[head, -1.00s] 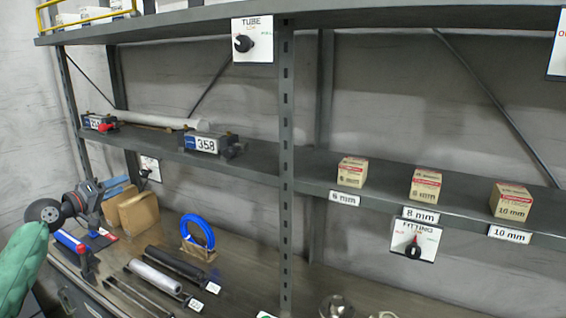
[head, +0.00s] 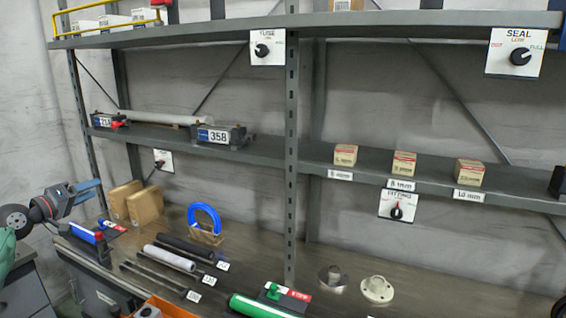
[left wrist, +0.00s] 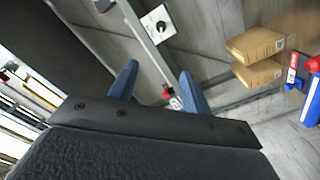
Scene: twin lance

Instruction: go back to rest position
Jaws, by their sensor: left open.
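My left gripper (head: 92,190) is at the far left of the head view, in front of the shelf rack and above the left end of the workbench. Its two blue fingers are spread with nothing between them. In the left wrist view the blue fingers of the left gripper (left wrist: 158,84) also stand apart and empty, with the wall and a rack post beyond. Cardboard boxes (left wrist: 258,60) show to their right in that view. My right gripper is in neither view.
The workbench (head: 345,262) holds cardboard boxes (head: 143,205), a blue coil (head: 204,219), dark and grey rods, a green cylinder (head: 262,306) and metal flanges (head: 376,290). The rack's middle shelf (head: 268,152) carries numbered units and small boxes. An orange bin edge shows at the bottom.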

